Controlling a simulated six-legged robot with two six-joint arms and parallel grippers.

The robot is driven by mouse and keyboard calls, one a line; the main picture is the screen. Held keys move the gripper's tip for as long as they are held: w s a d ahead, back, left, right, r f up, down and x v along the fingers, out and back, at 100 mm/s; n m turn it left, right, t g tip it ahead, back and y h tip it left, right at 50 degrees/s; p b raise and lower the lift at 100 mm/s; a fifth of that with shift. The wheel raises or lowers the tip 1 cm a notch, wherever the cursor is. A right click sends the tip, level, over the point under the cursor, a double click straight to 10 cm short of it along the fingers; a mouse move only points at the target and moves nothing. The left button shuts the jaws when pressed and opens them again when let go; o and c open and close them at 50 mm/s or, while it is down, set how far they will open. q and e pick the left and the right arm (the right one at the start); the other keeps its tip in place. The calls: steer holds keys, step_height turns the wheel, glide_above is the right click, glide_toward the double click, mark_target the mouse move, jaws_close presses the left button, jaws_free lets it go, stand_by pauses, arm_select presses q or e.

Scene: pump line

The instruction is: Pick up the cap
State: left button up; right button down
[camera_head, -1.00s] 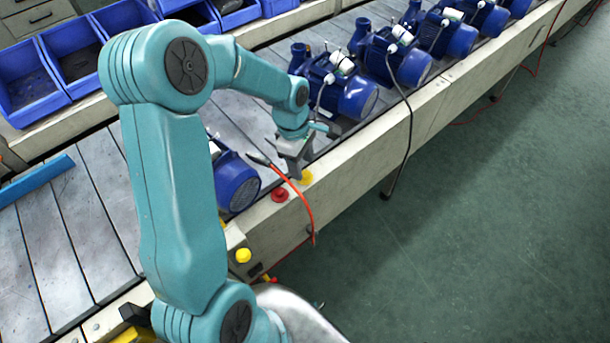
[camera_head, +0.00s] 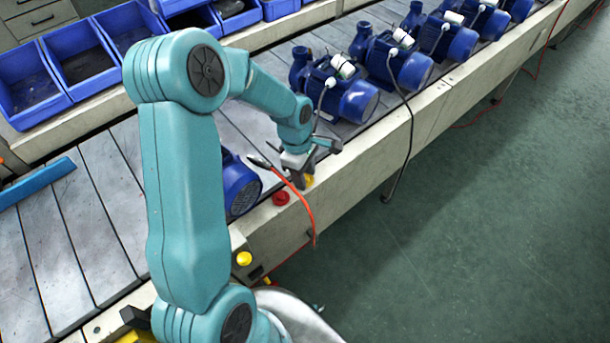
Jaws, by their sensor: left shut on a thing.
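My right gripper is not in view.
A red round piece (camera_head: 281,198) sits just left of the cap on the conveyor's edge. A cable with an orange-red sleeve (camera_head: 303,207) hangs close to the gripper. A blue pump (camera_head: 238,185) stands left, more pumps (camera_head: 348,98) behind. Blue bins (camera_head: 85,58) line the back.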

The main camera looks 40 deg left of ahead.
arm_select(q)
steer(key=shift+a+r+m+p, duration=0.8)
steer(key=shift+a+r+p, duration=0.15)
steer(key=shift+r, duration=9.9)
steer(key=s+a+r+n+p, duration=0.25)
steer(key=s+a, duration=0.35)
steer(key=a, duration=0.3)
steer(key=s+a+r+n+p, duration=0.1)
steer(key=s+a+n+p, duration=0.3)
steer(key=a, duration=0.5)
steer(key=s+a+n+t+y, duration=0.15)
steer(key=s+a, duration=0.35)
steer(key=s, duration=0.5)
steer(key=shift+g+h, duration=0.25)
steer(key=f+b, duration=0.3)
steer(key=f, duration=0.2)
steer(key=shift+d+b, duration=0.2)
steer(key=shift+b, duration=0.15)
steer(key=shift+f+b, duration=0.3)
steer(key=shift+f, duration=0.35)
steer(key=shift+f, duration=0.5)
